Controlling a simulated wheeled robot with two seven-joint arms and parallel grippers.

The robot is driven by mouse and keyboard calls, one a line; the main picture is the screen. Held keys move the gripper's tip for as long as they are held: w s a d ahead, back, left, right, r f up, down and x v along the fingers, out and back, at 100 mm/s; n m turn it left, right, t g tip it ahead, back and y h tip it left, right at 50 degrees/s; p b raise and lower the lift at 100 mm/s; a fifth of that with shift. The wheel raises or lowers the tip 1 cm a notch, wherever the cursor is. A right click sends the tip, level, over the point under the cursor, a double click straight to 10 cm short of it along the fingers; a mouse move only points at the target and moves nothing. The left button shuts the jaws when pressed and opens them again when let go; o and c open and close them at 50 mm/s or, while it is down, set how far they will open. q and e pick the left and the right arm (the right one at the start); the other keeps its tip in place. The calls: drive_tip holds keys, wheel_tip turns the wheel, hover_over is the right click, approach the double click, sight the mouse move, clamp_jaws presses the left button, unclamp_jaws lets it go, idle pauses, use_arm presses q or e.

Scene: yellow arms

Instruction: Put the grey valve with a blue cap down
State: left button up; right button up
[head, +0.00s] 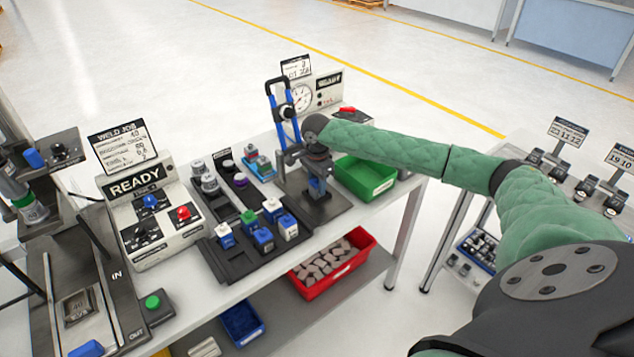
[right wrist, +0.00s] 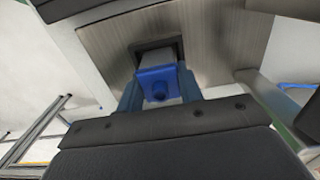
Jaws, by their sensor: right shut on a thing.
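My right gripper (head: 317,185) is over the dark base plate (head: 333,212) of a test stand at the back of the bench. In the right wrist view my right gripper (right wrist: 160,92) is shut on the grey valve with a blue cap (right wrist: 158,84). The cap faces the camera, between the two fingers. The valve's grey body reaches toward a dark square opening in a steel plate (right wrist: 215,45); I cannot tell whether it sits in it. In the head view the valve is mostly hidden by my gripper. My left gripper is not in view.
A blue-handled clamp (head: 272,112) and a gauge panel (head: 302,97) stand behind my gripper. A green bin (head: 365,178) is close on its right. A black tray (head: 238,262) with several capped valves lies to the left. A red bin (head: 353,262) is below.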

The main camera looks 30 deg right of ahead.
drive_tip(key=o, duration=0.7)
drive_tip(key=shift+c, duration=0.2)
drive_tip(key=o, duration=0.4)
drive_tip(key=shift+c, duration=0.2)
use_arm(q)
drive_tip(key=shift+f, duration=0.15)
use_arm(e)
drive_tip(key=shift+r, duration=0.1)
use_arm(q)
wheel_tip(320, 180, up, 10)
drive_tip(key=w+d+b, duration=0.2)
drive_tip(key=b, duration=0.2)
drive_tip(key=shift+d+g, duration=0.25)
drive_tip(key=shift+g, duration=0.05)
use_arm(e)
wheel_tip(320, 180, up, 12)
